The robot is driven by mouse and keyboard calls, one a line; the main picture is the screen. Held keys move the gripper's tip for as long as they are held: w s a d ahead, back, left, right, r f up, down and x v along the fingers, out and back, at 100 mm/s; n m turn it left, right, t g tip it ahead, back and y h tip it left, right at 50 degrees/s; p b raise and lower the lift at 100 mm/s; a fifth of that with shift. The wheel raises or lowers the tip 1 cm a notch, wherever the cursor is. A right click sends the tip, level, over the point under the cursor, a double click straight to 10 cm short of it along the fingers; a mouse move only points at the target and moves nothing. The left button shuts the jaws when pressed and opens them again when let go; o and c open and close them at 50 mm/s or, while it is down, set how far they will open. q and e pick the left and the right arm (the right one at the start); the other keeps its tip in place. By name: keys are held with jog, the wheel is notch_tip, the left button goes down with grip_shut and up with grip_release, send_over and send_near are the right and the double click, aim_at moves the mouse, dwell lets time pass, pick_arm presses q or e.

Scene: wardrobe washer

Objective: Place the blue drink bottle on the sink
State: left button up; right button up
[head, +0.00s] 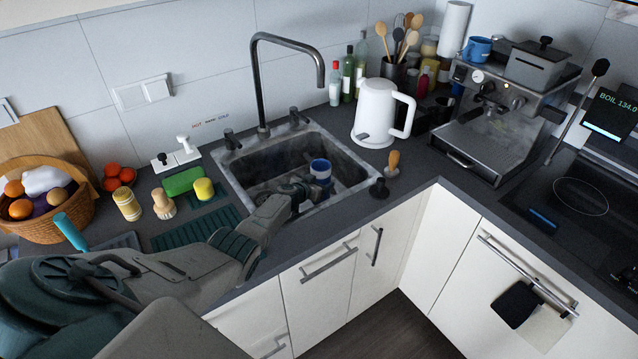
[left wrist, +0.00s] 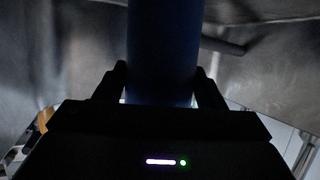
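The blue drink bottle (head: 320,166) is in the sink (head: 233,187), its rounded blue top showing inside the basin near the right wall. In the left wrist view the bottle (left wrist: 163,45) is a dark blue upright cylinder between the two fingers. My left gripper (head: 302,186) reaches down into the basin from the front left. In the left wrist view the fingers (left wrist: 160,80) lie close against both sides of the bottle, and it looks gripped. The bottle's lower part is hidden, so I cannot tell whether it touches the basin floor. My right gripper is not in view.
A tall dark faucet (head: 256,85) arches over the basin. A white kettle (head: 376,112) and a wooden-handled tool (head: 393,162) stand right of the sink. A green sponge (head: 184,181), brushes and a fruit basket (head: 75,215) are on the left.

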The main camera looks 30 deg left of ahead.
pick_arm(q)
jog(key=shift+o, duration=1.3)
jog(key=shift+s+r+p, duration=0.1)
jog(key=shift+r+p, duration=0.25)
jog(key=shift+p, duration=0.15)
jog(key=p+v, duration=0.4)
jog(key=v, duration=0.3)
jog(key=shift+s, duration=0.1)
